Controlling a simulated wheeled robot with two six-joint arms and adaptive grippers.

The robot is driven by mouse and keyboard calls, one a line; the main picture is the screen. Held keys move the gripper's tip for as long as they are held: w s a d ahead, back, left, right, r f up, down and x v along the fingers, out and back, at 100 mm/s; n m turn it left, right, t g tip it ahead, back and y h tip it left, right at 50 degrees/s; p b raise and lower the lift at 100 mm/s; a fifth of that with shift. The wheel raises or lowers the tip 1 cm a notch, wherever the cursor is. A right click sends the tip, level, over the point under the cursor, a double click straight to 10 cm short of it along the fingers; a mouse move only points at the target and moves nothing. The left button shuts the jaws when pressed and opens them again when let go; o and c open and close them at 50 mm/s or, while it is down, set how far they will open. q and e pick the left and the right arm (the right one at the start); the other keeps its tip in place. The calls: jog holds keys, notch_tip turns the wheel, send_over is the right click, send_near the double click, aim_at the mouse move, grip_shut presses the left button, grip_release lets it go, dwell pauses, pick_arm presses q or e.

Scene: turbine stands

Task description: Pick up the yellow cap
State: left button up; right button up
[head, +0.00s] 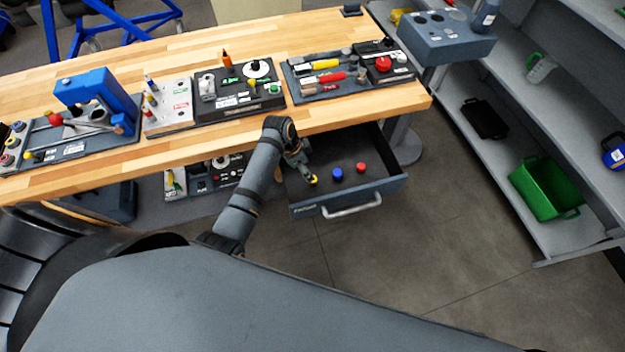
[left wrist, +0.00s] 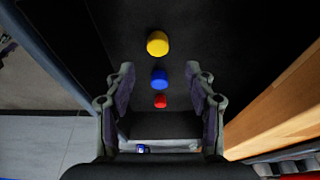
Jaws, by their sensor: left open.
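The yellow cap (head: 314,180) lies in the open drawer, at the left end of a row with a blue cap (head: 337,174) and a red cap (head: 361,168). My left gripper (head: 304,168) reaches down into the drawer beside the yellow cap and partly hides it. In the left wrist view, my left gripper (left wrist: 159,72) is open and empty. The yellow cap (left wrist: 157,43) shows beyond the fingertips, near the top. The blue cap (left wrist: 160,78) and the red cap (left wrist: 160,101) appear between the fingers. My right gripper is not in view.
The drawer (head: 351,202) is pulled out below the wooden workbench (head: 345,112), whose edge lies close to my arm. Several tool stands sit on the bench. A grey shelf (head: 515,175) with a green bin (head: 545,188) stands at the right. The drawer's right side is clear.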

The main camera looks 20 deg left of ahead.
pick_arm(q)
jog(key=shift+x, duration=1)
jog(key=x, duration=0.3)
jog(key=p+x, duration=0.1)
jog(key=x, duration=0.1)
jog(key=shift+s+a+f, duration=0.1)
jog(key=shift+s+f, duration=0.05)
jog(key=shift+s, duration=0.1)
jog(key=c, duration=0.9)
